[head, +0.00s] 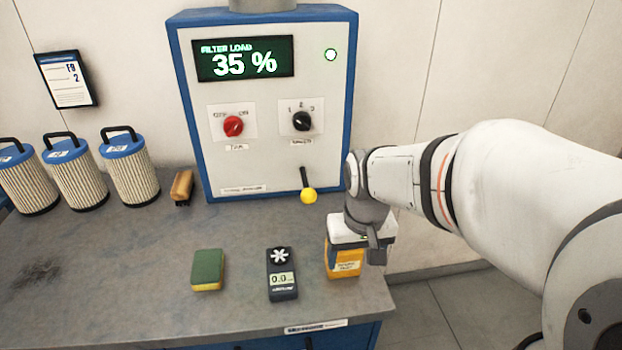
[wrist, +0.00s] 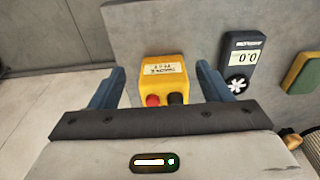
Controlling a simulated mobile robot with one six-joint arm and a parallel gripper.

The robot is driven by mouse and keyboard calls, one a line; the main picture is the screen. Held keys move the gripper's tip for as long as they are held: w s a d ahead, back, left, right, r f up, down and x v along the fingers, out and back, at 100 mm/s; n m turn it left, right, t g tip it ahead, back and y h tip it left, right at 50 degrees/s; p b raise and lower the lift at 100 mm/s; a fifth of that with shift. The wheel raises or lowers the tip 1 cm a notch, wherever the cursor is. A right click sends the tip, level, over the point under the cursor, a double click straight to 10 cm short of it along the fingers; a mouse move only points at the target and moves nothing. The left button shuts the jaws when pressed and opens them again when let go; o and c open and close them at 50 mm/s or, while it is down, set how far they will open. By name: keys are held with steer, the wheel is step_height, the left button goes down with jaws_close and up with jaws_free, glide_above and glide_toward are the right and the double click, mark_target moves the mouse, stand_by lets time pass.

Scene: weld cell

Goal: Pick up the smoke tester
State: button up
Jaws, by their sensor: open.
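The smoke tester looks to be the small yellow box with a white label (head: 344,265) near the right front corner of the bench. In the wrist view this yellow box (wrist: 165,70) shows a red and a black knob on its near side. My gripper (head: 360,238) is directly above the box and hides its upper part in the head view. In the wrist view my gripper (wrist: 160,76) is open, with one finger on each side of the box and visible gaps between. I cannot tell the exact height of the fingertips.
A dark meter with a fan wheel (head: 282,279) and a green-yellow sponge (head: 208,270) lie left of the box. A brush (head: 181,187) and several blue-capped filters (head: 131,168) stand behind. A control cabinet (head: 262,165) backs the bench (head: 120,280). The bench's right edge is close.

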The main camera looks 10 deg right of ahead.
mark_target(344, 253)
steer(key=o, duration=0.5)
steer(key=shift+g, duration=0.7)
steer(key=w+p, duration=0.1)
steer(key=w, duration=0.1)
steer(key=w+p, duration=0.1)
steer(key=w, duration=0.1)
steer(key=w+p, duration=0.1)
steer(key=w, duration=0.1)
steer(key=shift+w+r+p, duration=0.3)
steer(key=shift+p, duration=0.05)
steer(key=shift+c, duration=0.2)
steer(key=shift+w+f, duration=0.2)
steer(key=shift+f, duration=0.05)
steer(key=shift+f+p, duration=0.7)
steer(key=shift+f, duration=3.15)
